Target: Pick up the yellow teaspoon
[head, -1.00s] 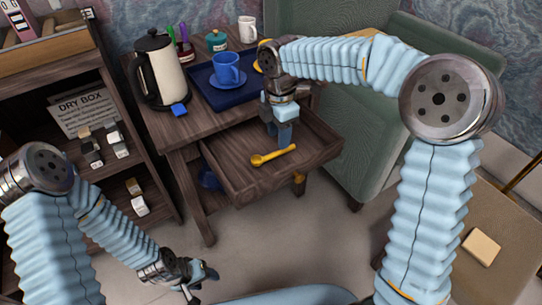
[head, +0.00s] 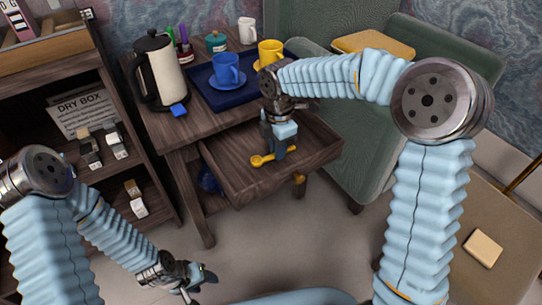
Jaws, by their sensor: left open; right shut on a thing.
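The yellow teaspoon (head: 258,161) is at the open wooden drawer (head: 235,182), its bowl end to the left and its handle running right. My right gripper (head: 279,153) points down into the drawer and is shut on the teaspoon's handle. The fingers hide part of the handle. Whether the spoon still touches the drawer floor is hard to tell. My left gripper (head: 200,283) is open and empty, low over the floor at the lower left, far from the spoon.
On the table above the drawer stand a kettle (head: 160,70), a blue tray (head: 207,88) with a blue cup (head: 227,69), a yellow cup (head: 270,53) and a white mug (head: 247,31). A green armchair (head: 385,150) is right of the drawer. A shelf stands left.

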